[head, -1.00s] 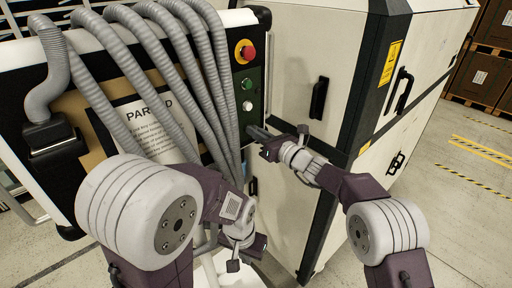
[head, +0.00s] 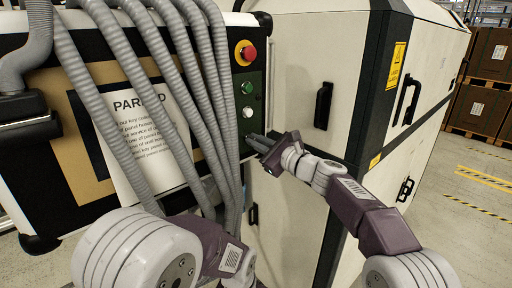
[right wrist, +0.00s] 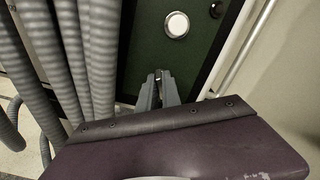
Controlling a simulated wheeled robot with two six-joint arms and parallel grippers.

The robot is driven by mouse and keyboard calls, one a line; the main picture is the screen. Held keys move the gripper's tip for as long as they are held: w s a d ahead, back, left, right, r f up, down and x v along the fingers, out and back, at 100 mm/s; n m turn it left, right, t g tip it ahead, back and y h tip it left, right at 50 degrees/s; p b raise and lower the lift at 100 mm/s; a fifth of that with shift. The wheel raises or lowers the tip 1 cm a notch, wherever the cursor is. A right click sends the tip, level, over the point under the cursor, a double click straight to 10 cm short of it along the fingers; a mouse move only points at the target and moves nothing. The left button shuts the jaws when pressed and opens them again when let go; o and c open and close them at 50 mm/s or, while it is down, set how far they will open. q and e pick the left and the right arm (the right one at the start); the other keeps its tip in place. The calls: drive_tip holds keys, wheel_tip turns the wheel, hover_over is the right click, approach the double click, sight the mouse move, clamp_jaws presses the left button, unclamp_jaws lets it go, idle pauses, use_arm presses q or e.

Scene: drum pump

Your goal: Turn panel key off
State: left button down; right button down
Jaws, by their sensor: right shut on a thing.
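The control panel (head: 251,101) is a narrow green plate with a red mushroom button on yellow, a green button and a white button in a column. My right gripper (head: 250,138) reaches the panel below the white button. In the right wrist view its fingers (right wrist: 158,78) are closed together on a small thing at the panel face, which fits the panel key. The key is mostly hidden between the fingertips, so its angle cannot be read. My left arm shows at the bottom; its gripper is out of the frame.
Grey corrugated hoses (head: 184,90) hang close to the left of the panel. A paper notice (head: 148,130) is behind them. A cream cabinet (head: 300,65) with black handles stands at right. Open floor (head: 470,185) lies at far right, with boxes (head: 484,85) behind.

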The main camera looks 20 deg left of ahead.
idle(0.3)
drive_tip(key=c, duration=1.5)
unclamp_jaws()
drive_tip(key=shift+c, duration=0.2)
drive_tip(key=b+v, duration=0.5)
drive_tip(key=v, duration=0.4)
